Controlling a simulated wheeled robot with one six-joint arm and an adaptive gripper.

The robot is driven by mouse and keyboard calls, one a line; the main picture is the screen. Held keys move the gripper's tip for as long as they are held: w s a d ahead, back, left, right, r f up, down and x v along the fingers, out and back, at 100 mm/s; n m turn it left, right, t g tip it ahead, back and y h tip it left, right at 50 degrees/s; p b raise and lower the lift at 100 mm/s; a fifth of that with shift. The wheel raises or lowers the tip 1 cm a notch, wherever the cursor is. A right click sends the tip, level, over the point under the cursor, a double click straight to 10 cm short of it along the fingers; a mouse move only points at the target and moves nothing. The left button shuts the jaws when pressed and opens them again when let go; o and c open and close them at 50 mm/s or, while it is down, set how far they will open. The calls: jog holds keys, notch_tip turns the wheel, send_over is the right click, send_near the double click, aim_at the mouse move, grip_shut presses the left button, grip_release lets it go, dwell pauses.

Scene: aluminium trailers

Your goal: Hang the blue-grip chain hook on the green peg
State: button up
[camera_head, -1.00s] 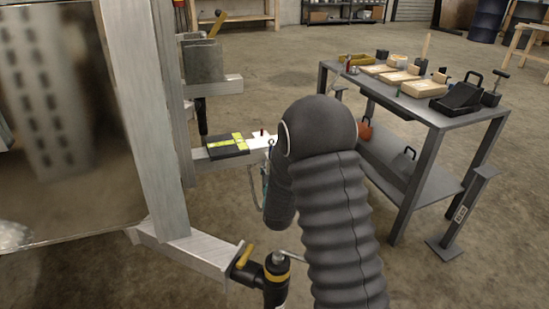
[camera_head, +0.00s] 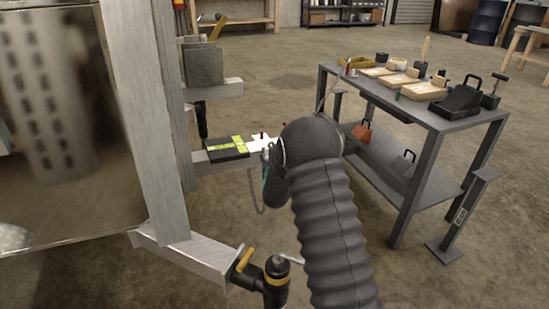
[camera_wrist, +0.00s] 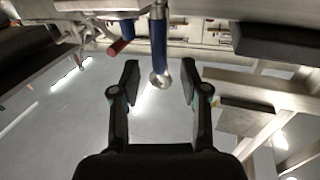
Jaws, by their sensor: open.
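In the wrist view, my gripper (camera_wrist: 160,69) is open, with one finger on each side of a blue grip (camera_wrist: 158,42). The grip ends in a metal ring between the fingers. It looks like that of the blue-grip chain hook, but its hook end cannot be made out. In the head view, my gripper (camera_head: 268,175) is mostly hidden behind my arm. A thin chain (camera_head: 254,195) hangs beside it, below the white plate. I cannot make out the green peg in either view.
A black box with yellow-green markings (camera_head: 228,147) and a white plate (camera_head: 258,145) sit on a trailer beam. A red grip (camera_wrist: 119,47) is left of the blue one. A grey workbench (camera_head: 440,118) with trays stands right. Open floor lies between.

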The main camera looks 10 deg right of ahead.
jog(key=shift+w+d+f, duration=0.1)
jog(key=shift+w+d, duration=0.1)
jog(key=shift+w, duration=1.25)
grip_shut()
